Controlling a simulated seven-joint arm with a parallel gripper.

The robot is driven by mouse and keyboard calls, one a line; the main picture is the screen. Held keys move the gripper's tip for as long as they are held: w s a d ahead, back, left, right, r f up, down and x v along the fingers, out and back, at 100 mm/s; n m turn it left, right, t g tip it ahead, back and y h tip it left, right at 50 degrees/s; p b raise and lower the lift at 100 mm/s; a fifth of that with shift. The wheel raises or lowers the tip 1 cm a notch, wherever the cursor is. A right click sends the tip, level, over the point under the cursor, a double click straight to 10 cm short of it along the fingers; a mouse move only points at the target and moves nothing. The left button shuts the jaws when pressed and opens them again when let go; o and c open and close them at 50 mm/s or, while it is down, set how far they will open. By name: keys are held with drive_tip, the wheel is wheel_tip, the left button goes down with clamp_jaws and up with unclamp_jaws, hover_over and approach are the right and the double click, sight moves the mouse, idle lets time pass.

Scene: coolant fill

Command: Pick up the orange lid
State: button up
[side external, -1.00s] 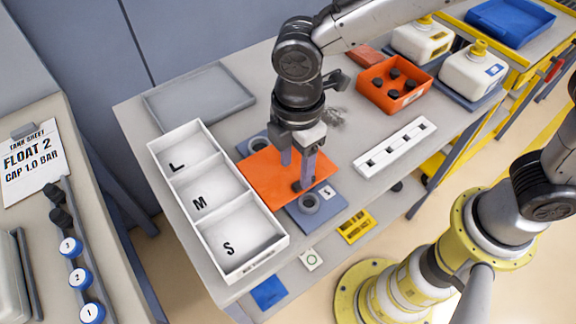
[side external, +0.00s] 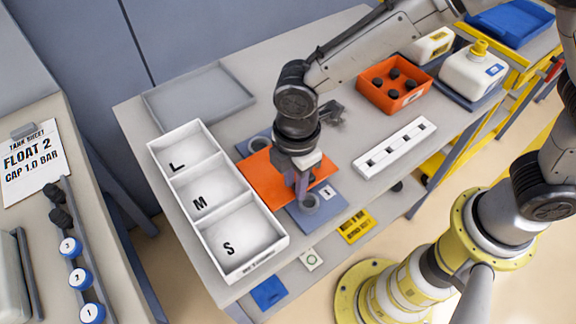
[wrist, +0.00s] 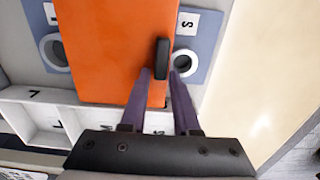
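The orange lid (side external: 262,176) is a flat plate lying on the work table. It also fills the middle of the wrist view (wrist: 105,50). A dark upright handle (wrist: 162,52) stands near its right edge there. My gripper (side external: 302,197) points down at the lid's near right part, its fingers overlapping and hiding the handle in the side view. In the wrist view my gripper (wrist: 160,73) has its fingers apart, one on each side of the handle's lower end. I see no clear contact with the handle.
Blue-grey plates with round ports (wrist: 183,63) show at both sides of the lid. A white tray (side external: 276,265) with L, M and S compartments stands left of it. A white slotted rack (side external: 396,146) and an orange bin (side external: 365,92) stand to the right. The grey tray (side external: 198,92) is empty.

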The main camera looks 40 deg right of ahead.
clamp_jaws()
drive_tip(key=shift+r, duration=0.15)
